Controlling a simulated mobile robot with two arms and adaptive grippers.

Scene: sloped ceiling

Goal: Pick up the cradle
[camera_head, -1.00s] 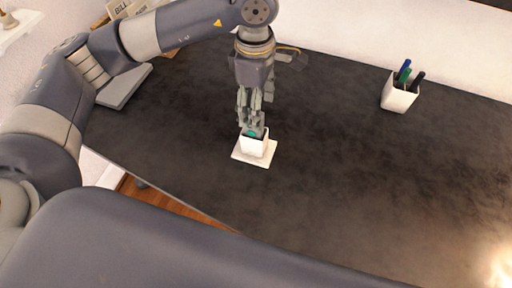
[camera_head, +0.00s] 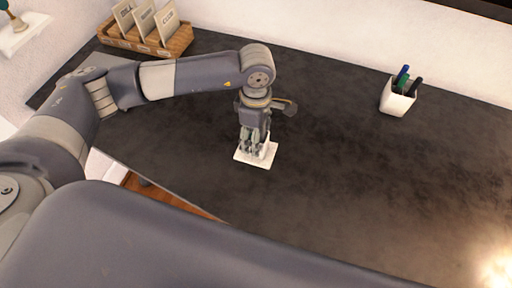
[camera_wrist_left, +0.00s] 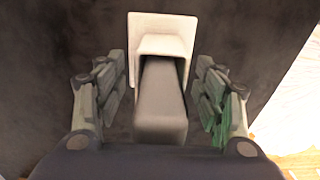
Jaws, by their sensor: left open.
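The cradle (camera_head: 243,157) is a small white piece with a flat square base and a raised block, standing on the dark desk. In the left wrist view the white cradle (camera_wrist_left: 163,44) lies straight ahead, with its raised part between my finger pads. My left gripper (camera_head: 256,148) points down over it in the head view, fingers low around the raised part and hiding much of it. In the left wrist view my left gripper (camera_wrist_left: 162,98) is open, with a visible gap at each side. A grey block fills the middle between the fingers. My right gripper is not in view.
A white cup with pens (camera_head: 398,97) stands at the back right. A wooden tray with labelled cards (camera_head: 180,43) stands at the back left. The desk (camera_head: 350,180) is clear on the right. Its front edge passes close to the cradle's left front.

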